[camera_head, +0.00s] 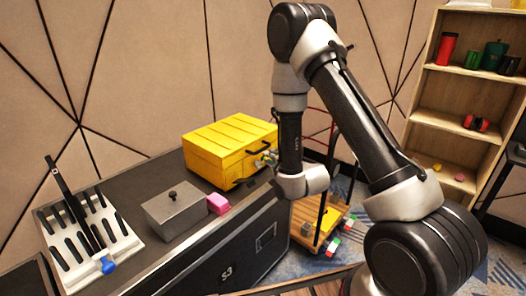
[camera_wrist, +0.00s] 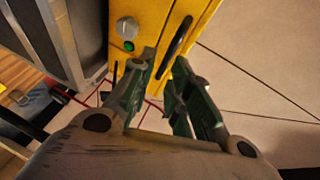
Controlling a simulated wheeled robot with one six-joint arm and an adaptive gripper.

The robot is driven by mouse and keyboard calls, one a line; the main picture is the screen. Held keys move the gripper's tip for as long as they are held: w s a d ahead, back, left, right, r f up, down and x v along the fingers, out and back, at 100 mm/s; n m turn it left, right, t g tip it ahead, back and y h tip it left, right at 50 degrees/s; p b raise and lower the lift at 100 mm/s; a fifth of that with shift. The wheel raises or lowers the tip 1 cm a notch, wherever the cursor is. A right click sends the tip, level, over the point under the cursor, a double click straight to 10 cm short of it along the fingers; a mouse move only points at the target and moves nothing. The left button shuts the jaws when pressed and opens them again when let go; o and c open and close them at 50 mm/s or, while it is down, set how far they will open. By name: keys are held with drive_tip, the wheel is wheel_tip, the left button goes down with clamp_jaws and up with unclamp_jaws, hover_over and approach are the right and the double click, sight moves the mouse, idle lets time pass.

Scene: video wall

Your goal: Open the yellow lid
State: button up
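A yellow box with a ribbed yellow lid (camera_head: 228,136) sits on the dark cabinet, and its lid looks closed. My gripper (camera_head: 266,159) is at the box's front right, partly hidden by my arm. In the wrist view, the yellow box (camera_wrist: 150,22) fills the top middle, with a black handle (camera_wrist: 178,38), a round grey knob (camera_wrist: 128,29) and a green button (camera_wrist: 129,46). My gripper's two fingers (camera_wrist: 163,60) are apart, with the handle's near end seen between their tips. I cannot tell whether they touch it.
The dark cabinet top (camera_head: 150,170) also holds a grey box with a knob (camera_head: 174,211), a pink block (camera_head: 218,204) and a white tool rack (camera_head: 68,253). A wooden cart (camera_head: 316,222) with small blocks and a wooden shelf (camera_head: 455,91) stand to the right.

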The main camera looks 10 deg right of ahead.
sight(263, 149)
drive_tip(key=shift+m, duration=0.4)
drive_tip(key=x, duration=0.5)
drive_tip(key=r+x, duration=0.1)
drive_tip(key=x, duration=0.2)
clamp_jaws()
